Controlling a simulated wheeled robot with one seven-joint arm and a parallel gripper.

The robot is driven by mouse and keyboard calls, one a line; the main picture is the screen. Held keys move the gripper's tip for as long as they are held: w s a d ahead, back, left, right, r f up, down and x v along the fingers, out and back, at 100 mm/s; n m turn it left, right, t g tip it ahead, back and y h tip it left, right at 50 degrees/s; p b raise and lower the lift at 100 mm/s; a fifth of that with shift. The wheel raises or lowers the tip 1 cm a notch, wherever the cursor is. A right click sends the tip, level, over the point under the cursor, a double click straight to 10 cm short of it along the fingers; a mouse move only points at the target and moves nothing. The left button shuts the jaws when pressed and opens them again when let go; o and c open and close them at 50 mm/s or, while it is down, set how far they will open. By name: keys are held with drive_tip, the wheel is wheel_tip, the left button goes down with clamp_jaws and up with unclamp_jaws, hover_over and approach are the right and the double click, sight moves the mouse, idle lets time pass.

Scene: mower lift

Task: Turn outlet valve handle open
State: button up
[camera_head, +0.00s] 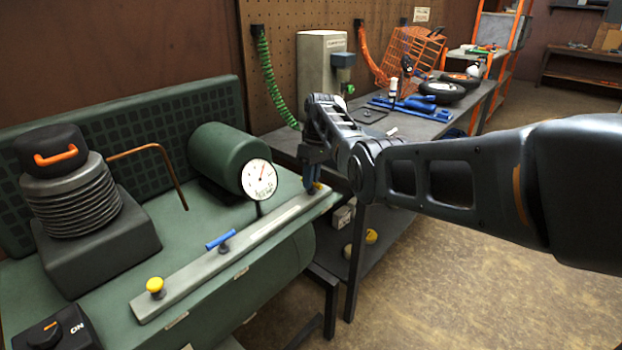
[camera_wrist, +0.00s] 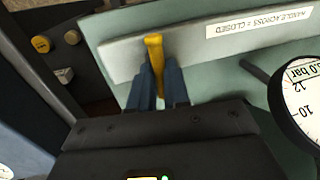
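The yellow valve handle (camera_wrist: 154,50) shows in the wrist view at one end of a pale bar (camera_wrist: 120,52). It lies across the bar's length. My gripper (camera_wrist: 160,78) has its two blue fingers on either side of the handle, with the handle filling the gap between them. A label on the bar (camera_wrist: 258,25) reads "HANDLE ACROSS = CLOSED". In the head view, my gripper (camera_head: 315,182) points down at the right end of the bar (camera_head: 262,232). Only a little yellow of the handle shows there, and the fingers hide the rest.
A round pressure gauge (camera_head: 259,178) stands beside the bar. A blue lever (camera_head: 221,240) and a yellow knob (camera_head: 155,286) sit farther left along it. A cluttered workbench (camera_head: 425,128) is beyond.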

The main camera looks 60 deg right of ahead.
drive_tip(key=o, duration=0.4)
drive_tip(key=shift+r, duration=0.1)
drive_tip(key=r, duration=0.2)
drive_tip(key=d+r, duration=0.1)
drive_tip(key=r, duration=0.4)
drive_tip(key=shift+s+d+r+b, duration=0.1)
drive_tip(key=shift+d+r+b, duration=0.15)
drive_tip(key=shift+b, duration=0.1)
drive_tip(key=shift+s, duration=0.1)
